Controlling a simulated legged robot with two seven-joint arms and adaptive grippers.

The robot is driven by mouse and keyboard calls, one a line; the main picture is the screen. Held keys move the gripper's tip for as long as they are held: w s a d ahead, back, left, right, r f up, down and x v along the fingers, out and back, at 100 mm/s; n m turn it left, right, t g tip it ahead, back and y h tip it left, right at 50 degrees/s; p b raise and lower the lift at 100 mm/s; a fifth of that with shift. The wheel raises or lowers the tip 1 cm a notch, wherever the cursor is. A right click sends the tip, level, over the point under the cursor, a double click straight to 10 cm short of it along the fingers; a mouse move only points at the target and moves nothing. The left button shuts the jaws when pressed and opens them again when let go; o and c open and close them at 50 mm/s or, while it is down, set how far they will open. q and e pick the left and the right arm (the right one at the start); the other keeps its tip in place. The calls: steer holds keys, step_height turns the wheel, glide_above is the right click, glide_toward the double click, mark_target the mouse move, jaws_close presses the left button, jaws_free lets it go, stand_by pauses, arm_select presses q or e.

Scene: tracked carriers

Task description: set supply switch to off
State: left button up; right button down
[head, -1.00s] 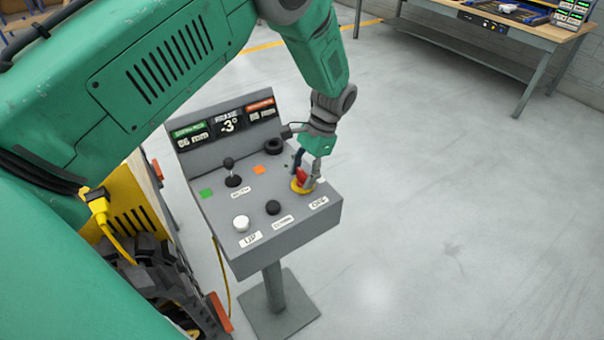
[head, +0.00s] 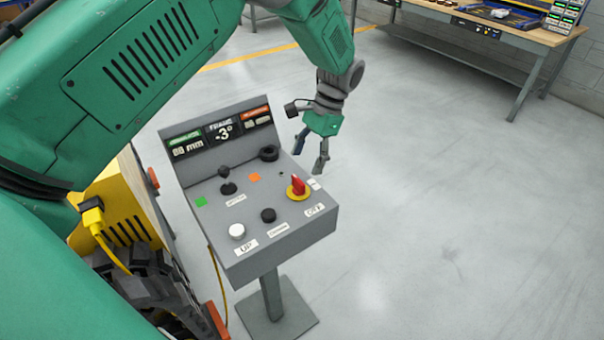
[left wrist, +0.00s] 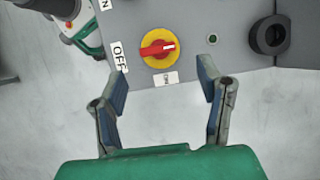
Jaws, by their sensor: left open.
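The supply switch (head: 298,187) is a red rotary handle on a yellow disc, near the right edge of the grey console. My left gripper (head: 309,162) is open and empty, above the console's far right edge, clear of the switch. Its fingers (left wrist: 162,86) show either side below the switch. My right gripper is not in view.
The console (head: 240,208) also bears a black joystick (head: 227,180), a white UP button (head: 237,231), a black button (head: 268,215) and a black ring (head: 269,153). A yellow machine (head: 115,215) stands close at left. Open floor lies to the right; a workbench (head: 480,25) is far back.

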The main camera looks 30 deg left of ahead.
arm_select(q)
steer(key=v, duration=0.5)
steer(key=shift+w+d+r, duration=0.15)
steer(key=shift+d+r, duration=0.05)
steer(key=shift+f, duration=0.1)
